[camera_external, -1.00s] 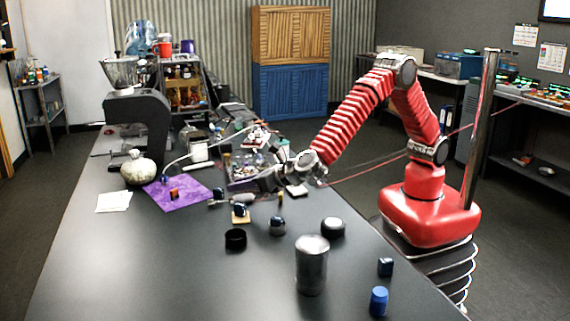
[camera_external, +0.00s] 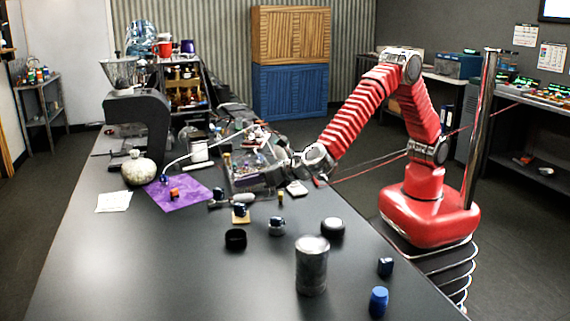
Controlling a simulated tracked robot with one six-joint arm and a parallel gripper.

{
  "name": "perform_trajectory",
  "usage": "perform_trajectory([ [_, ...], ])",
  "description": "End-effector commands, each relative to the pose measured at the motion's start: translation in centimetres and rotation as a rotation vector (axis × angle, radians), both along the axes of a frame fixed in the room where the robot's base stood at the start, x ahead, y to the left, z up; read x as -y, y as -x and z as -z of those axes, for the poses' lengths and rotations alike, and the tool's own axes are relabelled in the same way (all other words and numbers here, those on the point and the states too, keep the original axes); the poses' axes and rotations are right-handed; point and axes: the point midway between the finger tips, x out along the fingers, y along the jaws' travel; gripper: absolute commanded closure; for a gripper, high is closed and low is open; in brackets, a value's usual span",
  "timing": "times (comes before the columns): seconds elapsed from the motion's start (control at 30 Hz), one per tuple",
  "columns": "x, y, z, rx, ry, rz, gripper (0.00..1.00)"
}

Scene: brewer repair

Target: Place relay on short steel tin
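A small dark blue block (camera_external: 277,219), which looks like the relay, sits on top of a short silvery tin (camera_external: 277,231) near the middle of the table. A similar dark block (camera_external: 240,210) rests on a yellow pad to its left, and another (camera_external: 385,266) stands near the right table edge.
A tall steel canister (camera_external: 311,268) and a blue bottle (camera_external: 378,301) stand in front. A low round grey tin (camera_external: 332,228) and a black ring-like cup (camera_external: 235,239) flank the silvery tin. A purple mat (camera_external: 185,195) lies left. The front left table is clear.

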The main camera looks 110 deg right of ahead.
Motion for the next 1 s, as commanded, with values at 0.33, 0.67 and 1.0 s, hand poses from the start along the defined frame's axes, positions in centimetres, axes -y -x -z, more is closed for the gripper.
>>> perform_trajectory([
  [0.33,4.8,7.2,-4.1,0.125,-0.301,0.26,0.76],
  [0.67,7.9,15.7,-6.7,0.272,-0.627,0.55,0.76],
  [1.0,8.7,24.4,-8.0,0.427,-0.959,0.85,0.76],
])
